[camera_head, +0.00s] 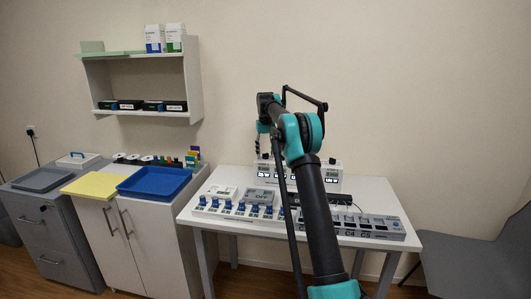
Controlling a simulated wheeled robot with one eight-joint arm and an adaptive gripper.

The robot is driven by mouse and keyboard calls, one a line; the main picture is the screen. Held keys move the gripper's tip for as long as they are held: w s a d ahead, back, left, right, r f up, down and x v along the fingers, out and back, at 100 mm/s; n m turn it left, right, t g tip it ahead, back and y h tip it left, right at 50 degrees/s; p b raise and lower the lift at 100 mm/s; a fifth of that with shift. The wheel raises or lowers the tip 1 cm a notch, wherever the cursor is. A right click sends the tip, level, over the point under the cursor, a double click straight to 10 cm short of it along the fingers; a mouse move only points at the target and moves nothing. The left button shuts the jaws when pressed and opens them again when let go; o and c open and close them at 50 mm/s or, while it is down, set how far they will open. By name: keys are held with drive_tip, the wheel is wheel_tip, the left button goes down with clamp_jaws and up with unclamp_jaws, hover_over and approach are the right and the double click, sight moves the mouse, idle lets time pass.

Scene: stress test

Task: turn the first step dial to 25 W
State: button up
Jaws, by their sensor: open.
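I cannot tell for sure which control is the first step dial, and no 25 W marking is readable. A white panel with several blue knobs (236,209) lies along the front left of the white table (383,187). A grey panel with several labelled blocks (378,229) lies at the front right. A white unit with lit displays (329,176) stands at the back of the table. My arm (318,205) reaches over the table and hides parts of these units. My gripper's fingers cannot be made out; the far end of the arm is behind its own joints.
A grey box with a display (261,195) sits behind the blue knobs. Left of the table is a cabinet with a blue tray (154,182) and a yellow board (94,186). A wall shelf (143,87) hangs above. A grey chair (478,255) stands at the right.

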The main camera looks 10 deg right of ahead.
sight(267, 156)
wheel_tip(267, 156, up, 12)
idle(0.6)
idle(0.5)
drive_tip(key=s+d+f+t, duration=0.1)
drive_tip(key=s+f, duration=0.7)
drive_tip(key=s, duration=1)
drive_tip(key=s+d+f+t, duration=0.1)
drive_tip(key=s+f, duration=0.8)
drive_tip(key=s, duration=1)
drive_tip(key=s+d+f+m+t, duration=0.1)
drive_tip(key=s+f, duration=0.8)
drive_tip(key=s, duration=1)
drive_tip(key=shift+d+t, duration=0.35)
drive_tip(key=shift+t, duration=0.25)
